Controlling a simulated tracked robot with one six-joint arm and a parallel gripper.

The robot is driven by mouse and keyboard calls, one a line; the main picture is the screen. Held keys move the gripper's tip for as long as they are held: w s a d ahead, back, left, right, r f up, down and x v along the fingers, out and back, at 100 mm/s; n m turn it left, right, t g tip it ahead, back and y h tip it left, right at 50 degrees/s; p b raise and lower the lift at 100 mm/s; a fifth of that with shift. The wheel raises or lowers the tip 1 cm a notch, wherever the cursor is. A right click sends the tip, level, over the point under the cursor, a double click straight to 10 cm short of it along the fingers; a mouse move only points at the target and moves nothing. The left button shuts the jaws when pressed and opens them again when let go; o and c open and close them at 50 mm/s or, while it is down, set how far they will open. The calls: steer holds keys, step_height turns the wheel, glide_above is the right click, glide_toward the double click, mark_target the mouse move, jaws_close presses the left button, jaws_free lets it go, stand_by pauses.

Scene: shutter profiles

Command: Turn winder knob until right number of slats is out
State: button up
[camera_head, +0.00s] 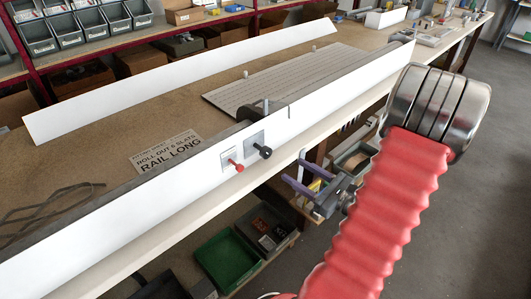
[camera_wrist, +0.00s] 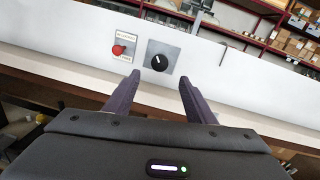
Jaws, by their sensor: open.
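The black winder knob (camera_head: 265,152) sits on a grey plate on the front of the long white rail (camera_head: 330,95). In the wrist view the knob (camera_wrist: 159,62) shows a white pointer line tilted up and left. A red knob or button (camera_head: 236,165) is just left of it, under a small label; it also shows in the wrist view (camera_wrist: 119,50). My gripper (camera_head: 296,172) has two purple fingers, open and empty. It is in front of the rail, right of and below the knob, apart from it. A sign (camera_head: 167,151) on the bench reads "roll out 6 slats, rail long".
A second white profile (camera_head: 190,78) lies along the back of the bench. A grey slotted board (camera_head: 275,82) lies between the two. A green crate (camera_head: 227,262) stands below the bench. Shelves with grey bins (camera_head: 90,25) line the back.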

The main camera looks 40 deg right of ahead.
mark_target(269, 154)
steer(key=shift+w+a, duration=0.2)
steer(key=shift+w, duration=2.05)
steer(key=shift+w+a, duration=0.2)
steer(key=shift+w, duration=2.1)
steer(key=shift+w+a, duration=0.2)
steer(key=shift+w, duration=2.05)
steer(key=c, duration=1)
steer(key=shift+m, duration=0.4)
